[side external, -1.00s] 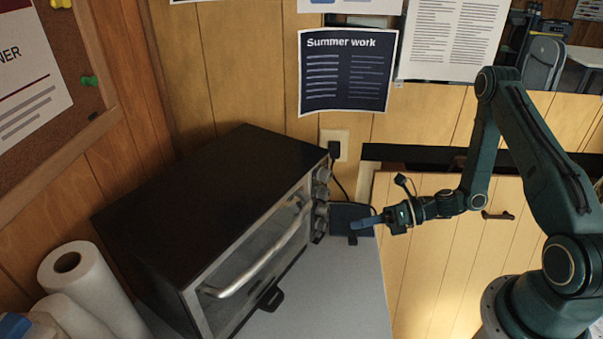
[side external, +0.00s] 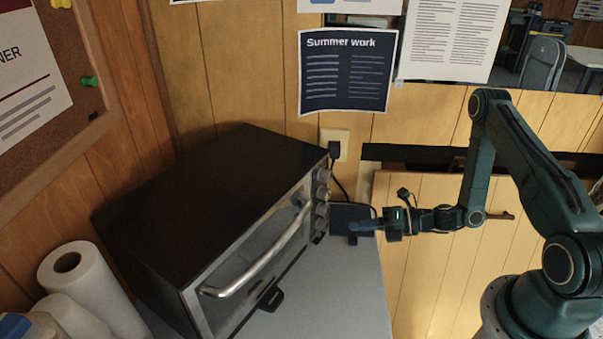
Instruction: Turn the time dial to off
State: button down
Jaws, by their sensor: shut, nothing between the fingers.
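A black toaster oven (side external: 215,195) stands on a grey counter, its glass door shut behind a silver bar handle (side external: 255,262). Several knobs sit in a column on the right end of its front; the lowest knob (side external: 319,225) looks likely to be the time dial, but markings and pointer are too small to read. My gripper (side external: 358,225) is shut and empty. It points left toward the lower knobs, apart from them by a short gap.
Paper towel rolls (side external: 88,290) stand at the left. The grey counter (side external: 345,290) is clear in front of the knobs.

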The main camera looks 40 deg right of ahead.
aim_at(320, 218)
jog(key=shift+w+a, duration=0.25)
jog(key=shift+w, duration=0.65)
jog(key=shift+w+a, duration=0.3)
jog(key=shift+w, duration=0.65)
jog(key=shift+w+a, duration=0.25)
jog(key=shift+w, duration=0.65)
jog(key=shift+s+a, duration=0.1)
jog(key=shift+a, duration=0.2)
jog(key=shift+a+r, duration=0.3)
jog(key=shift+r, duration=0.35)
jog(key=shift+s+a+r, duration=0.15)
jog(key=shift+a+r, duration=0.1)
jog(key=shift+d+r, duration=0.3)
jog(key=shift+s+d, duration=0.3)
jog(key=shift+s, duration=0.65)
jog(key=shift+s+d, duration=0.25)
jog(key=shift+s, duration=0.65)
jog(key=shift+s+d, duration=0.3)
jog(key=shift+s, duration=0.65)
